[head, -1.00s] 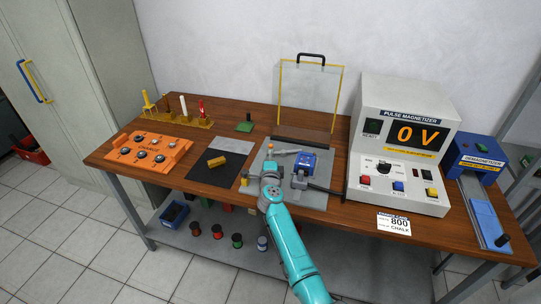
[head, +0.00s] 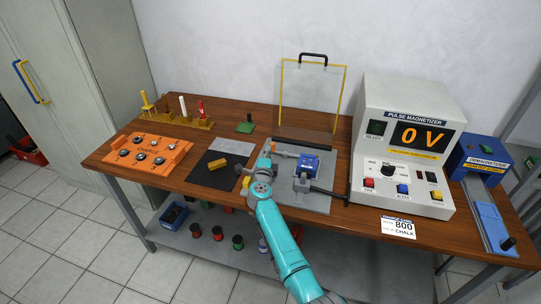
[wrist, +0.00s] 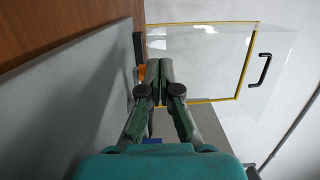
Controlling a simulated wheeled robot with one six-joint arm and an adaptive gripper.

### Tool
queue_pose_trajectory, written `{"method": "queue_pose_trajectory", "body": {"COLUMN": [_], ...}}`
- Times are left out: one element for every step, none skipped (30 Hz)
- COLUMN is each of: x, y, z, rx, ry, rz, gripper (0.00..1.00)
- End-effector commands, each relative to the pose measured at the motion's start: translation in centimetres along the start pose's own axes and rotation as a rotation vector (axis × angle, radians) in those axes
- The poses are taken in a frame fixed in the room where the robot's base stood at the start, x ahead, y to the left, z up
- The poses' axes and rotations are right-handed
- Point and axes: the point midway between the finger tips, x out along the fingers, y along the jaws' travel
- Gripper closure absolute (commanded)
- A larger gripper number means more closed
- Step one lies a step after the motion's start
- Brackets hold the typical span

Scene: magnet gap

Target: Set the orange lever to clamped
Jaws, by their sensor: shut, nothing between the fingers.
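The orange lever (head: 286,155) is on the grey plate (head: 318,203) of the fixture, left of the blue block (head: 307,164). Only a small part of it shows in the head view. In the wrist view, a bit of orange (wrist: 151,72) shows just left of the fingertips and partly behind them. My gripper (wrist: 159,68) is shut and empty, with its fingertips together beside the orange part. I cannot tell whether they touch it. In the head view, my arm hides much of the gripper and the fixture's left side.
A clear yellow-edged guard (head: 312,95) stands raised behind the fixture. The white pulse magnetizer (head: 405,150) reads 0 V at right. A black and grey mat (head: 208,172) with a yellow block (head: 217,164) and an orange tray (head: 147,153) lie left.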

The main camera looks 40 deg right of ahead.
Motion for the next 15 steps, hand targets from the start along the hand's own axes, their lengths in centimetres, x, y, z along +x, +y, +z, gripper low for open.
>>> {"method": "queue_pose_trajectory", "body": {"x": [-0.6, -1.0, -1.6, -2.1, -2.7, -3.4, -4.1, -4.7, -5.5, -6.1, -6.7, -7.5, -8.0, -8.5, -9.2], "y": [0.2, 0.3, 0.3, 0.3, 0.4, 0.3, 0.4, 0.4, 0.4, 0.4, 0.4, 0.4, 0.4, 0.5, 0.4], "z": [0.0, 0.0, 0.0, 0.0, 0.0, 0.0, 0.0, 0.0, 0.0, 0.0, 0.0, 0.0, 0.0, 0.0, 0.0], "rx": [-0.001, -0.001, 0.000, -0.001, -0.001, 0.000, -0.002, 0.000, 0.000, -0.001, -0.002, -0.001, 0.000, -0.001, -0.001], "ry": [-0.001, -0.001, -0.002, -0.002, -0.002, -0.002, -0.002, -0.002, -0.001, -0.001, -0.002, -0.002, -0.001, -0.001, -0.001], "rz": [0.002, 0.003, 0.002, 0.003, 0.004, 0.003, 0.004, 0.004, 0.005, 0.005, 0.004, 0.005, 0.005, 0.006, 0.005], "gripper": [1.00, 1.00, 1.00, 1.00, 1.00, 1.00, 1.00, 1.00, 1.00, 1.00, 1.00, 1.00, 1.00, 1.00, 1.00]}}
